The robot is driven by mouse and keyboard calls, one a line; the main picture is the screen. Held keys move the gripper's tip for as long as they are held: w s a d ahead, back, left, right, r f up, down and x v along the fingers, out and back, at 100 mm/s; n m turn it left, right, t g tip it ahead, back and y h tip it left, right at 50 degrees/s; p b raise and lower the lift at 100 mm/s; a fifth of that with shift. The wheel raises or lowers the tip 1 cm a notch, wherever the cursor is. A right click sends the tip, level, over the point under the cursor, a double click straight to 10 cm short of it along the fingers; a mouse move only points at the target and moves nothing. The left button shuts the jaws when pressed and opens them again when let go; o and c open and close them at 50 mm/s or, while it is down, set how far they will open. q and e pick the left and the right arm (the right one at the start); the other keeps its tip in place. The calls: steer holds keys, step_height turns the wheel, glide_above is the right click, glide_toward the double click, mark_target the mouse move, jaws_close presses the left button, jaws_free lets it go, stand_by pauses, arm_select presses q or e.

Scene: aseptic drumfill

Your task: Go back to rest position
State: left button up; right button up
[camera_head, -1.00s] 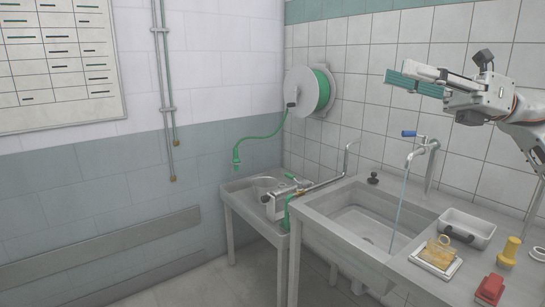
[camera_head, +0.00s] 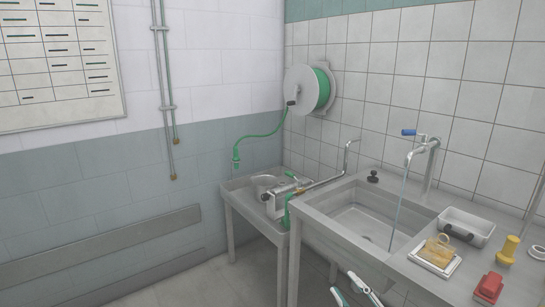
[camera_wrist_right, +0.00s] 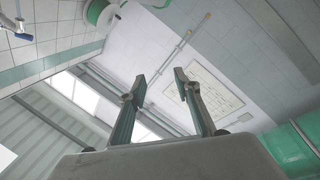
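My right gripper (camera_head: 346,284) shows at the bottom edge of the head view, low in front of the sink's front side. Only its finger ends are in the picture; the rest of the arm is cut off. In the right wrist view the two fingers (camera_wrist_right: 160,80) stand apart with nothing between them, so it is open and empty. My left gripper is not in view.
The sink counter (camera_head: 318,222) is close beside the right gripper. A thin water stream falls from the tap (camera_head: 421,150). A metal tray (camera_head: 467,227), a sponge (camera_head: 438,251), a yellow piece (camera_head: 509,250) and a red piece (camera_head: 489,289) are on the counter. The left floor is clear.

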steer(key=s+d+f+m+g+h, duration=0.1)
steer(key=s+f+m+g+h, duration=0.5)
steer(key=s+f, duration=1.9)
steer(key=f+m+g, duration=0.1)
steer(key=m, duration=0.3)
steer(key=shift+s+d+g, duration=0.15)
steer(key=shift+d+g, duration=0.05)
steer(key=shift+g, duration=0.2)
steer(key=shift+c, duration=0.6)
